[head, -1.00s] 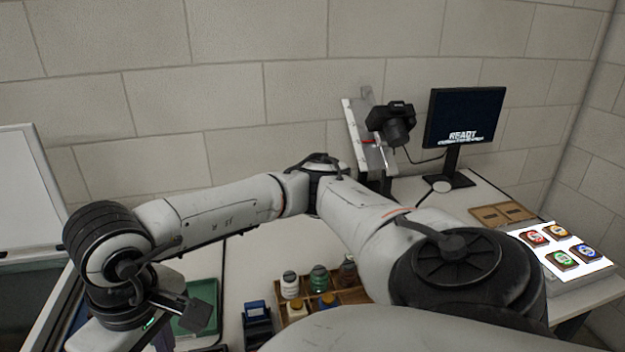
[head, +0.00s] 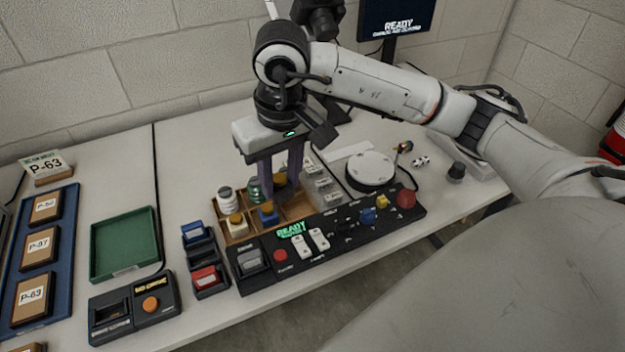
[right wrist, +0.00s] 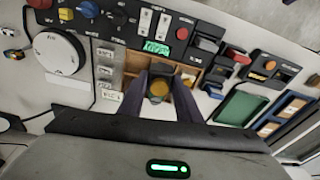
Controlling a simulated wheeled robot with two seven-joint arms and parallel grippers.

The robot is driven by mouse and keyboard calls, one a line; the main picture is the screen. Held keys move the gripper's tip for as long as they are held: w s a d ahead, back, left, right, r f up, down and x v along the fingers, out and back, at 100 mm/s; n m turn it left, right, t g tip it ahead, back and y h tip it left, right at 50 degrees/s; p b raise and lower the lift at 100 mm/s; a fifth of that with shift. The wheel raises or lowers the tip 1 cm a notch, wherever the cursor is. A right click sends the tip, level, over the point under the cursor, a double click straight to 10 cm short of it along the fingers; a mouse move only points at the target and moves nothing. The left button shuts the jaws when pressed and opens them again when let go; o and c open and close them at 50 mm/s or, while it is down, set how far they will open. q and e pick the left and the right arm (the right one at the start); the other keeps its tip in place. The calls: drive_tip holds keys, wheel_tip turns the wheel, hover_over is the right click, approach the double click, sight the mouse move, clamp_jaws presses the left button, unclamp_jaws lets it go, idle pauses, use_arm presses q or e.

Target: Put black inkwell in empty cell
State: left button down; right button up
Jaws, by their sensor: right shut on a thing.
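My right gripper (head: 284,186) points down over the right part of a wooden crate (head: 237,241) with cells. It is shut on a dark thing, seemingly the black inkwell (head: 281,192), mostly hidden by the fingers. In the right wrist view a round amber top (right wrist: 159,88) shows between the fingers. The crate holds a white bottle (head: 227,202), a green bottle (head: 253,188), a white inkwell with a yellow cap (head: 237,226) and a blue inkwell (head: 268,214). I cannot tell whether the held thing touches the crate; the cell below is hidden. My left gripper is not in view.
A black control panel (head: 335,232) with buttons runs in front of the crate. A round white plate (head: 370,169) lies to the right. Small blue and red bins (head: 204,265) and a green tray (head: 125,245) lie to the left.

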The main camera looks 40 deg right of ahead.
drive_tip(key=shift+m, duration=0.7)
drive_tip(key=w+d+f, duration=0.1)
drive_tip(key=d+f, duration=0.1)
drive_tip(key=w+d+f, duration=0.1)
drive_tip(key=d+f, duration=0.1)
drive_tip(key=f, duration=0.1)
drive_tip(key=w+d+f, duration=0.2)
drive_tip(key=f, duration=0.1)
drive_tip(key=shift+f, duration=0.1)
wheel_tip(320, 180, down, 4)
drive_tip(key=shift+s+r, duration=0.1)
drive_tip(key=shift+r, duration=0.1)
drive_tip(key=shift+f, duration=0.3)
drive_tip(key=shift+d+f, duration=0.1)
drive_tip(key=shift+f, duration=0.1)
drive_tip(key=o, duration=1.1)
drive_tip(key=shift+r, duration=0.4)
drive_tip(key=r, duration=0.4)
drive_tip(key=s+r, duration=0.1)
drive_tip(key=r, duration=0.6)
drive_tip(key=shift+s+a+r, duration=0.25)
drive_tip(key=shift+s+r, duration=0.05)
drive_tip(key=shift+s, duration=0.05)
